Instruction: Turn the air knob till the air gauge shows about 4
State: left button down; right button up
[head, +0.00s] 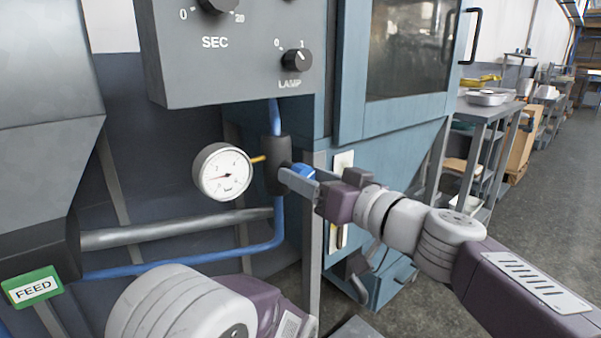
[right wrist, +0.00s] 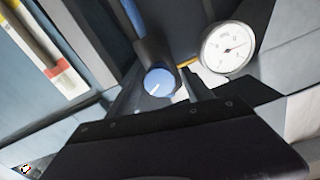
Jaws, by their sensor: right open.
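The air gauge (head: 222,171) is a round white dial. Its needle seems to point to the lower left in the head view, but the numbers are too small to read. It also shows in the right wrist view (right wrist: 228,47). The blue air knob (head: 304,171) sits on a black regulator body (head: 276,164) right of the gauge. In the right wrist view the knob (right wrist: 158,82) shows a white mark. My right gripper (head: 293,177) is open at the knob, with a finger on either side. I cannot tell whether they touch it. My left gripper is out of view.
A grey panel (head: 215,75) with SEC and LAMP knobs hangs above the regulator. A blue air hose (head: 215,251) and a grey pipe (head: 170,233) run below the gauge. A green FEED sign (head: 32,288) is at lower left. Floor is clear at the right.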

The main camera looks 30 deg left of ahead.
jog(key=shift+x, duration=1.05)
grip_shut()
